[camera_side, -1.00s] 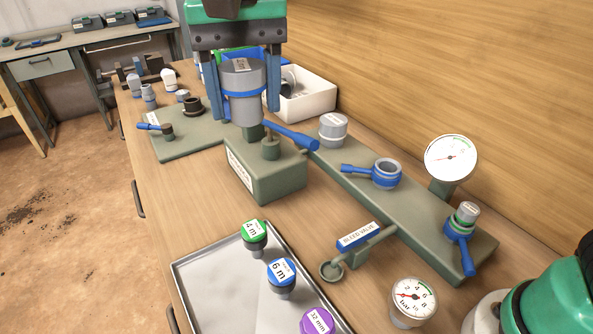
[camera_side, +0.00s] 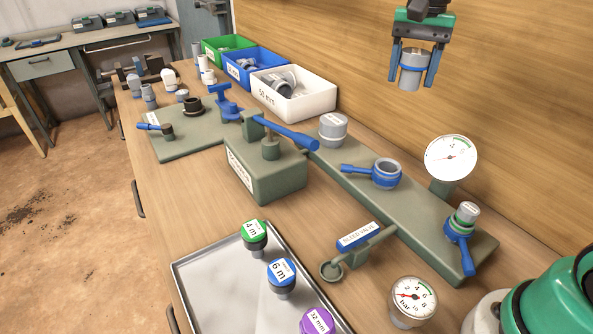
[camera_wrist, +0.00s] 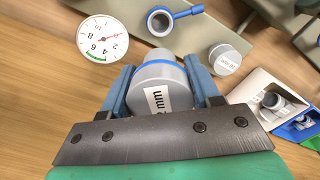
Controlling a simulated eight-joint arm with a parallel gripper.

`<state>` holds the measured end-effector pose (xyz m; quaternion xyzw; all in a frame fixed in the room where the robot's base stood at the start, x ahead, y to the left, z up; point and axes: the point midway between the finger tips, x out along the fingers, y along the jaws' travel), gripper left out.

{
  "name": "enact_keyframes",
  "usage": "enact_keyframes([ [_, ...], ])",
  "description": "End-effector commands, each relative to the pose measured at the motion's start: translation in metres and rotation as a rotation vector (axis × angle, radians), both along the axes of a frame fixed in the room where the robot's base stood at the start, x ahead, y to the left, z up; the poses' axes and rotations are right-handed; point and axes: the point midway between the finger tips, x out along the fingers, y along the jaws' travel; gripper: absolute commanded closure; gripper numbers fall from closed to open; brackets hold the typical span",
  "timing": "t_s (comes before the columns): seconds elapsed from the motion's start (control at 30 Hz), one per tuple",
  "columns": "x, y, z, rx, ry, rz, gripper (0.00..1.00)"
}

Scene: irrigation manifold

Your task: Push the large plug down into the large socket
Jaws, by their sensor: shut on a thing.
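My gripper (camera_side: 411,82) is shut on a grey plug with a blue band (camera_side: 411,72), held upright high above the bench near the wooden wall. In the wrist view its label (camera_wrist: 158,98) is partly hidden and ends in "2 mm". On the long green manifold (camera_side: 425,218), a wide grey plug (camera_side: 333,127), apparently the large one, stands at the left end over its socket; how deep it sits I cannot tell. A blue-ringed socket (camera_side: 387,173) in the middle is open and empty. A smaller plug (camera_side: 466,212) stands in a green-ringed socket at the right.
A gauge (camera_side: 451,158) rises behind the manifold. A pump with a blue handle (camera_side: 287,133) stands left. Green, blue and white bins (camera_side: 315,103) line the wall. A bleed valve (camera_side: 358,237) and a tray (camera_side: 215,285) with several labelled caps are in front.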

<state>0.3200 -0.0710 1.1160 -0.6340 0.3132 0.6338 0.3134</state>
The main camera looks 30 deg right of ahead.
Motion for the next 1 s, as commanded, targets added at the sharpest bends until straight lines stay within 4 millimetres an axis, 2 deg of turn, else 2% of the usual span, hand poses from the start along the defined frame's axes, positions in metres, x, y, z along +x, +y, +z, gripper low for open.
enact_keyframes([
  [0.3, 0.001, 0.001, -0.068, 0.0, 0.0, 0.001, 0.97],
  [0.4, 0.001, 0.0, -0.085, 0.0, 0.0, 0.001, 0.97],
  [1.0, 0.001, 0.001, -0.128, 0.0, 0.0, 0.001, 0.97],
])
